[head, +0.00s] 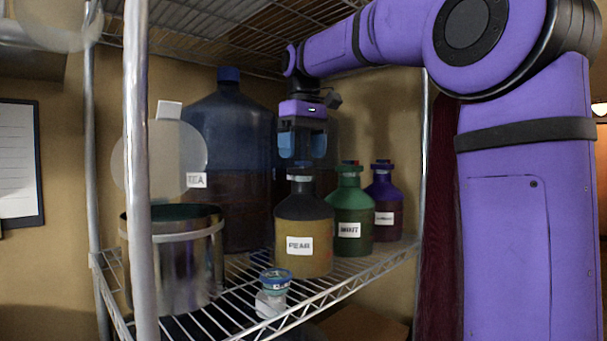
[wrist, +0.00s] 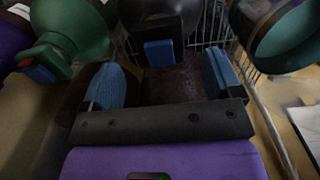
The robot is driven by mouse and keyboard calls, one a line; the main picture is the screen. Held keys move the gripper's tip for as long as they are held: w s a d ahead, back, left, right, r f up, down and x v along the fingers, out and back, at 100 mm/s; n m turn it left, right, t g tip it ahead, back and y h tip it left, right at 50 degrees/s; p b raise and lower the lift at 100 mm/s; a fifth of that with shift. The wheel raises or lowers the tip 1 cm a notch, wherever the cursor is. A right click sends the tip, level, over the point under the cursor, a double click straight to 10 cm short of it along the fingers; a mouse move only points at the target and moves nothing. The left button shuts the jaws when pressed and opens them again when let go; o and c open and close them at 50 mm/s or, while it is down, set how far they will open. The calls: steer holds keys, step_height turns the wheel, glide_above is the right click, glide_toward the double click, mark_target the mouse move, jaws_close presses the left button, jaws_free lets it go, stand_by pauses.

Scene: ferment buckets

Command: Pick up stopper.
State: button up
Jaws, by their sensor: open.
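My gripper (head: 302,156) is open, its two blue fingers pointing down just above the neck of the dark-topped PEAR bottle (head: 303,243) in the head view. In the wrist view, a blue block (wrist: 159,53), probably this bottle's stopper, shows between and beyond my open fingers (wrist: 163,80). The fingers do not appear to touch it. In the head view the fingers and shadow make that bottle top hard to read. The green bottle (head: 350,212) has a stopper with red and blue on top (head: 350,163), which also shows in the wrist view (wrist: 40,66).
A purple bottle (head: 384,192) stands right of the green one. A large TEA carboy (head: 230,140) stands behind left, with a metal pot (head: 190,265) in front. A small blue-lidded container (head: 275,278) sits near the wire shelf's (head: 330,290) front edge. A metal post (head: 138,150) rises at left.

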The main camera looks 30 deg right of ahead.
mark_target(304, 163)
steer(key=shift+s+f, duration=0.15)
steer(key=shift+f, duration=1.5)
steer(key=c, duration=1)
steer(key=shift+r, duration=0.1)
steer(key=shift+r, duration=1.6)
steer(key=shift+s+a+r, duration=0.15)
steer(key=shift+s+a, duration=0.05)
steer(key=shift+s, duration=0.05)
steer(key=s+a, duration=0.2)
steer(key=s, duration=0.2)
steer(key=s+a+r, duration=0.1)
steer(key=s+a, duration=0.1)
steer(key=s, duration=0.3)
steer(key=s+a, duration=0.3)
steer(key=s, duration=0.1)
steer(key=shift+s+a+r, duration=0.1)
steer(key=shift+s+r, duration=0.1)
steer(key=shift+s, duration=0.1)
